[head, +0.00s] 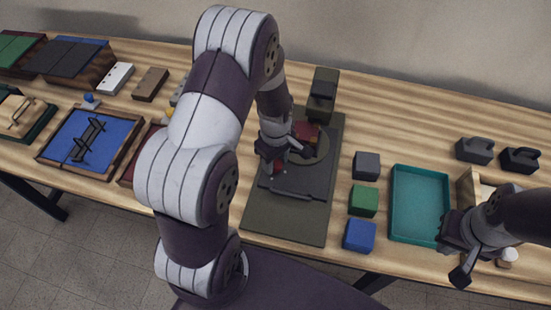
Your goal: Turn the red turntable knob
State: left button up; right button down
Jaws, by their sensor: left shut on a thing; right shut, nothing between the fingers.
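The turntable unit is a dark base (290,218) with a round plate (323,150) on it. A dark red block (307,132) sits on the plate. A small red part, apparently the knob (278,169), shows at the fingers of my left gripper (277,163). That gripper points down over the left of the plate and is shut on the knob; its fingers hide most of it. My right gripper (458,257) is shut and empty, low over the table's right side, far from the turntable.
Grey (366,166), green (363,200) and blue (359,236) blocks stand right of the base, beside a teal tray (419,207). Two dark handled pieces (475,150) (520,160) sit at far right. A blue panel (90,138) lies at left. My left arm hides part of the table.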

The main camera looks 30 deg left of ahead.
pick_arm(q)
jog(key=shift+m, duration=0.3)
jog(key=m+p, duration=0.1)
jog(key=m, duration=0.2)
jog(key=shift+r+m+p, duration=0.15)
jog(key=shift+m+p, duration=0.15)
jog(key=shift+p, duration=0.1)
jog(key=m+p, duration=0.1)
jog(key=m, duration=0.3)
jog(key=shift+m, duration=0.3)
jog(key=m+p, duration=0.1)
jog(key=m, duration=0.3)
jog(key=shift+a, duration=0.15)
jog(key=shift+m+p, duration=0.65)
jog(key=shift+m, duration=1.75)
jog(key=o, duration=1.1)
jog(key=shift+c, duration=0.2)
